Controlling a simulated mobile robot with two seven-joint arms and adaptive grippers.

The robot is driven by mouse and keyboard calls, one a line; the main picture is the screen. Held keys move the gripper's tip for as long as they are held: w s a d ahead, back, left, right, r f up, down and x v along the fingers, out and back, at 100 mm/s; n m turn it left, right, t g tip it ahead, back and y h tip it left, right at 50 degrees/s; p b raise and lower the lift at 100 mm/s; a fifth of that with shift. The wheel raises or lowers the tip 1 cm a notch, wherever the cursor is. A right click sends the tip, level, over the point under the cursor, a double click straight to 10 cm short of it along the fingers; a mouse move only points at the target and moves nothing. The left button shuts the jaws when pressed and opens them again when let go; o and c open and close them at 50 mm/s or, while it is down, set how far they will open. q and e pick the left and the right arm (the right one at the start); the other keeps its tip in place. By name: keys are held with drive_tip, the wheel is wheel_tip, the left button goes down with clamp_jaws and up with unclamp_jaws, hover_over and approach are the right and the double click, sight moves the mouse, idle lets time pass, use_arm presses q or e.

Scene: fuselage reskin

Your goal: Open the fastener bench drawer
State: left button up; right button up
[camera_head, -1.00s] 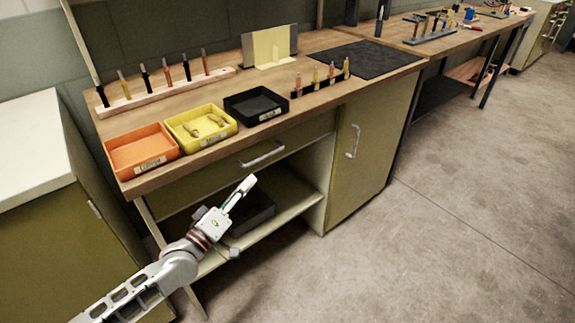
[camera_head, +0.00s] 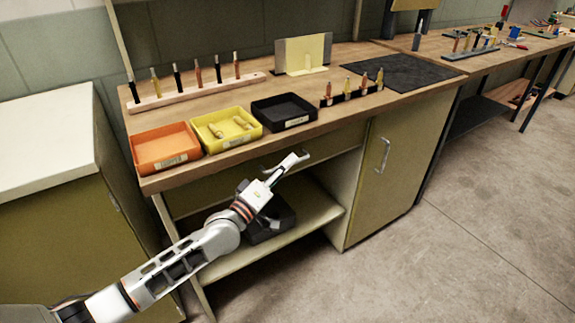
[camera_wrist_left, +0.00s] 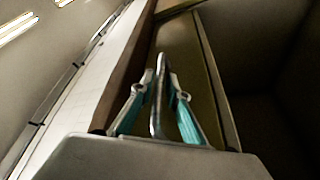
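The fastener bench drawer (camera_head: 335,141) is an olive front under the wooden top. It looks flush with the bench. Its metal bar handle is mostly hidden by my left gripper (camera_head: 300,158) in the head view. In the left wrist view the handle (camera_wrist_left: 158,100) runs between the two teal-padded fingers of the left gripper (camera_wrist_left: 161,78). My right gripper is not in view.
Orange (camera_head: 165,148), yellow (camera_head: 226,129) and black (camera_head: 284,111) bins stand along the bench's front edge above the drawer. A cupboard door with a handle (camera_head: 385,155) is to the right. An open shelf (camera_head: 310,220) lies below. The floor at right is clear.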

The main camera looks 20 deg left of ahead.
use_arm(q)
drive_tip(key=c, duration=0.4)
clamp_jaws()
